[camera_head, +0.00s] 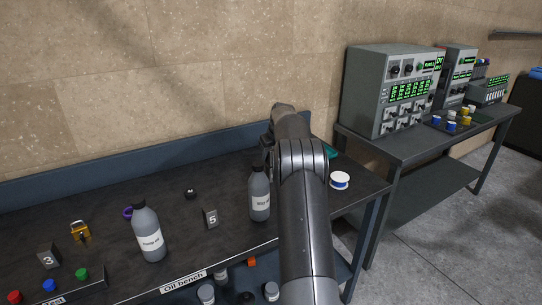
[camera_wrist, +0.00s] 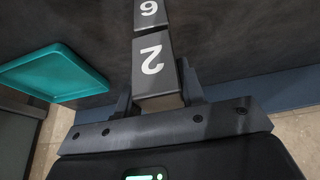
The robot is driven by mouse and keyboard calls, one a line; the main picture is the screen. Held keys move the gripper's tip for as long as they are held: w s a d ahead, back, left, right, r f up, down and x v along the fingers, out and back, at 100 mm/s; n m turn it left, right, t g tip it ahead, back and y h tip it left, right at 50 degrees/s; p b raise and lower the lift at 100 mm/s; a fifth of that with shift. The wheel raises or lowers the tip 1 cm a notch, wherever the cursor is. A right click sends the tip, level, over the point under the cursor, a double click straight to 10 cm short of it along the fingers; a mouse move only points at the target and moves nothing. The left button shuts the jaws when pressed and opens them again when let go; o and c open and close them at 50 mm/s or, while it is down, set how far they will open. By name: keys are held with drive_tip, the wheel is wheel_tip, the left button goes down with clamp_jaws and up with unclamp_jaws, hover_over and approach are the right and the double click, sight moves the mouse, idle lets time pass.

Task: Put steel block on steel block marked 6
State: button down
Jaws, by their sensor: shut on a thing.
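In the wrist view, a dark steel block marked 2 (camera_wrist: 154,68) sits between the two fingers of my gripper (camera_wrist: 157,92), which is shut on it. The two blocks look very close or touching; I cannot tell which. In the head view, my arm hides both blocks and the fingers.
A teal tray (camera_wrist: 55,72) lies beside the blocks. On the oil bench stand two grey bottles (camera_head: 149,232) (camera_head: 259,194), blocks marked 5 (camera_head: 210,218) and 3 (camera_head: 48,257), a padlock (camera_head: 80,231) and a white-blue spool (camera_head: 340,180). A low blue wall (camera_head: 110,171) edges the back.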

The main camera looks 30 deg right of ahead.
drive_tip(key=shift+f, duration=0.15)
drive_tip(key=shift+f, duration=0.15)
drive_tip(key=c, duration=0.9)
unclamp_jaws()
